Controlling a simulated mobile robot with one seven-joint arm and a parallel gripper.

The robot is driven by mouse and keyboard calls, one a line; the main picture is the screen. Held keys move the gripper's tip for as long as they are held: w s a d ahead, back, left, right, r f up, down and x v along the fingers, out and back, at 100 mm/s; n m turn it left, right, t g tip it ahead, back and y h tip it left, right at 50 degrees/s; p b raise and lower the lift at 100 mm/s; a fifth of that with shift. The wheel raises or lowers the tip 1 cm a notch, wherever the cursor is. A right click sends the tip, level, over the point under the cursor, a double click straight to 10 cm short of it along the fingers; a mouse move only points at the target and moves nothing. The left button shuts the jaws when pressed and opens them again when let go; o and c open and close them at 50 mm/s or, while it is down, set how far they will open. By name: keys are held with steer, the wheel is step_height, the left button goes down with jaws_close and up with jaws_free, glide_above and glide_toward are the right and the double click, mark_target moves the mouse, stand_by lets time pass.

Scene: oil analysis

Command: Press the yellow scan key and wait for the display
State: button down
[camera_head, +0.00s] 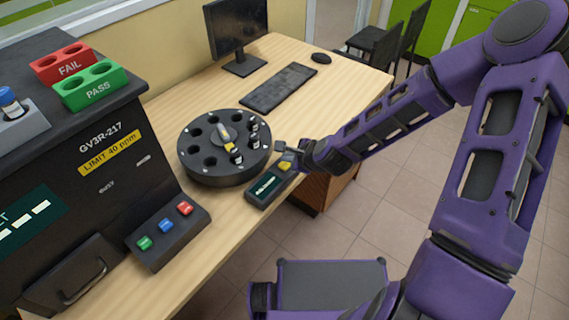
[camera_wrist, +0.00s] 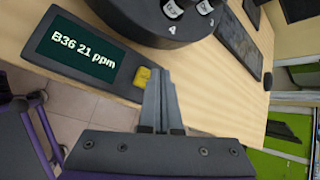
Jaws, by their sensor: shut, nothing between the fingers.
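The handheld scanner (camera_head: 256,199) lies on the table near its front edge, beside the carousel. Its yellow scan key (camera_head: 286,162) is at the far end and also shows in the wrist view (camera_wrist: 142,76). The scanner's display (camera_wrist: 78,50) is lit and reads "B36 21 ppm" in the wrist view. My gripper (camera_wrist: 160,74) is shut and empty, its fingertips right beside the yellow key. I cannot tell whether they touch it. In the head view my gripper (camera_head: 283,148) is at the scanner's key end.
A round black carousel (camera_head: 209,170) with several vials stands left of the scanner. A dark analyser (camera_head: 115,185), with red FAIL (camera_head: 70,64) and green PASS (camera_head: 91,87) racks on top, fills the left. A keyboard (camera_head: 279,88) and monitor (camera_head: 238,27) are behind.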

mark_target(288, 167)
steer(key=shift+f, duration=0.1)
steer(key=shift+f+b, duration=0.35)
steer(key=shift+f+b, duration=0.45)
steer(key=shift+f, duration=0.1)
stand_by(0.6)
steer(key=shift+r, duration=0.1)
steer(key=shift+r+p, duration=0.8)
steer(key=shift+r, duration=0.05)
steer(key=shift+r, duration=0.1)
step_height(288, 167, up, 5)
steer(key=p, duration=0.3)
steer(key=shift+p, duration=0.3)
stand_by(0.6)
